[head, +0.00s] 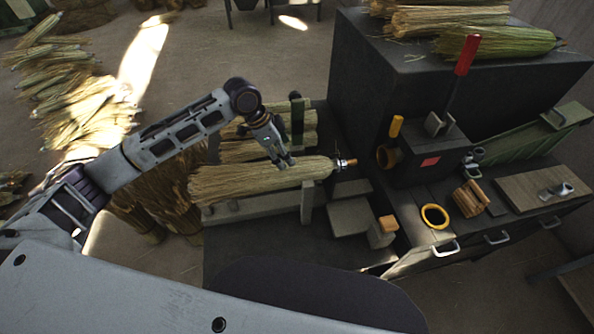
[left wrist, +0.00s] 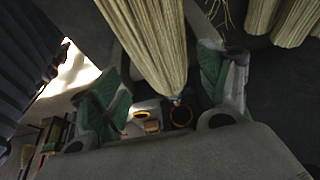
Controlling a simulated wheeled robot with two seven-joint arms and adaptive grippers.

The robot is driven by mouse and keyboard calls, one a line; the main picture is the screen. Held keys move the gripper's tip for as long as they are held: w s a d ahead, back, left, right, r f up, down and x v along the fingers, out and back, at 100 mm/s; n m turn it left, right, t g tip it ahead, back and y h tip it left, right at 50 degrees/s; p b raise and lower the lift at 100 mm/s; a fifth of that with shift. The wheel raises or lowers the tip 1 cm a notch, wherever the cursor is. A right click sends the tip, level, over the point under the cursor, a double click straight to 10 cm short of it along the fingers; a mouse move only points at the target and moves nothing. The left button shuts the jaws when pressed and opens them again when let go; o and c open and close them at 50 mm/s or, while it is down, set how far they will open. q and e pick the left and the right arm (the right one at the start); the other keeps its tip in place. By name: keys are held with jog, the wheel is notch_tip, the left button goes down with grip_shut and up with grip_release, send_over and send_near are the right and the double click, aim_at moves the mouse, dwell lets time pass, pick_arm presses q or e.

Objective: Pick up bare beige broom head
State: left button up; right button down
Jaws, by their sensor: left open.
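A bare beige broom head (head: 262,181) lies lengthwise on a dark rack at the centre of the head view. Its wide bristle end points left and its narrow end right, at a small metal and orange fitting (head: 345,163). My left gripper (head: 285,162) is open just above the broom head, near its narrower half. In the left wrist view the broom head (left wrist: 155,45) appears between the two green-padded fingers of my left gripper (left wrist: 160,72), with gaps on both sides. I cannot tell whether a finger touches it. My right gripper is not in view.
More beige broom heads (head: 250,150) lie behind on the rack, near a dark upright post (head: 297,120). A dark machine with a red-handled lever (head: 467,55) stands right, beside a yellow ring (head: 434,216). Straw bundles (head: 70,90) cover the floor at left.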

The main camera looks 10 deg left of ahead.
aim_at(296, 168)
pick_arm(q)
jog(key=x, duration=0.5)
jog(key=shift+d+f, duration=0.1)
jog(key=shift+f, duration=0.15)
jog(key=shift+f, duration=0.1)
jog(key=shift+p+x, duration=0.6)
jog(key=shift+x, duration=1.3)
jog(key=shift+w+d+f, duration=0.1)
jog(key=shift+d+f, duration=0.3)
jog(key=shift+f, duration=0.2)
